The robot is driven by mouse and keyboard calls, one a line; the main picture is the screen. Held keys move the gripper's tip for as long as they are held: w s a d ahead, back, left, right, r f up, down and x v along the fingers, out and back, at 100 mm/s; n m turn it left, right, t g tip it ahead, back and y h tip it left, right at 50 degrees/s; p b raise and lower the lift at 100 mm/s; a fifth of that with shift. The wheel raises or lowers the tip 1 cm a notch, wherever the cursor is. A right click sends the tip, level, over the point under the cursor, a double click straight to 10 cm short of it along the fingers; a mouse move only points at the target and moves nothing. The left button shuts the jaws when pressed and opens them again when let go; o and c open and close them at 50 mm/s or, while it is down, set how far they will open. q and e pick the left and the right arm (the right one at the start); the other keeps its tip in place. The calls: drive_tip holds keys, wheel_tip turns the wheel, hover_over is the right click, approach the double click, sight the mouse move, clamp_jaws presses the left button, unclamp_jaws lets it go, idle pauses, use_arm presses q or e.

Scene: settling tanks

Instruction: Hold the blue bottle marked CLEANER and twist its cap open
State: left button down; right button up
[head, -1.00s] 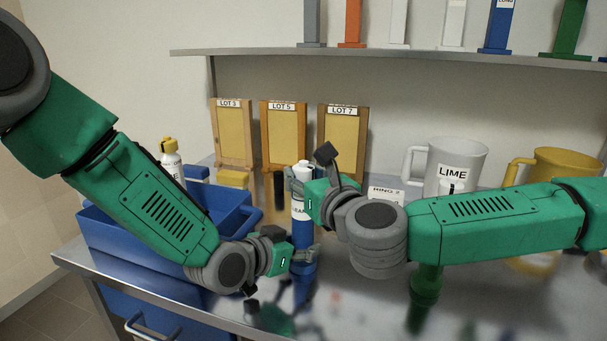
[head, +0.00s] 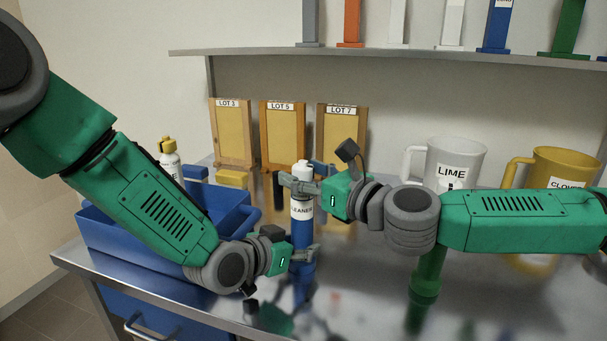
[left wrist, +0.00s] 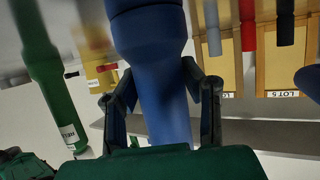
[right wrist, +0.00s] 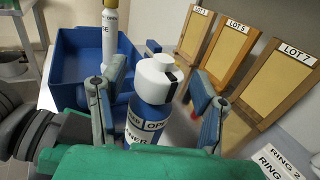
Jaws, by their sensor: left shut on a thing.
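The blue bottle marked CLEANER (head: 302,232) stands upright near the front of the metal bench, with a white cap (head: 302,168) on top. My left gripper (head: 303,255) is shut on its lower blue body, which also shows between the fingers in the left wrist view (left wrist: 165,105). My right gripper (head: 302,184) is at the bottle's top, just below the cap. In the right wrist view its fingers (right wrist: 155,105) stand apart on either side of the bottle, with gaps, and the white cap (right wrist: 156,80) is between and beyond them.
A blue bin (head: 105,232) stands at left, with a white yellow-capped bottle (head: 169,160) beside my left arm. Boards marked LOT 3, LOT 5 and LOT 7 (head: 342,135) stand behind. The LIME jug (head: 462,155), a yellow jug (head: 565,165) and a green object (head: 427,275) are at right.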

drive_tip(key=shift+s, duration=0.1)
drive_tip(key=v, duration=1.2)
use_arm(q)
drive_tip(key=c, duration=1)
unclamp_jaws()
drive_tip(key=shift+o, duration=0.2)
drive_tip(key=v, duration=1.2)
drive_tip(key=shift+f, duration=0.1)
use_arm(e)
drive_tip(key=shift+f, duration=0.1)
